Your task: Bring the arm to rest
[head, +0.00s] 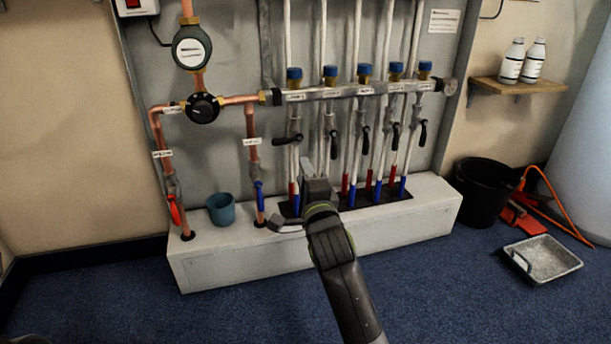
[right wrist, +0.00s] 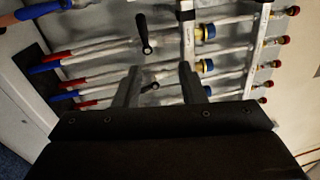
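My right gripper (head: 291,190) is in front of the lower pipes of the manifold, with its arm coming up from the bottom. In the right wrist view its two fingers (right wrist: 158,75) stand apart with nothing held between them. The manifold bar (head: 350,91) runs across the wall panel with several blue caps and black levers. The leftmost black lever (head: 287,140) lies sideways; the others hang down. In the right wrist view the pipes and a black lever (right wrist: 147,35) show beyond the fingers; whether anything touches them I cannot tell. My left gripper is not in view.
A white plinth (head: 240,262) stands below the pipes, with a teal cup (head: 221,210) on it. A red lever (head: 175,211) and a blue lever (head: 259,195) are on the copper pipes. A black bucket (head: 484,193) and grey tray (head: 545,259) stand right. The front floor is clear.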

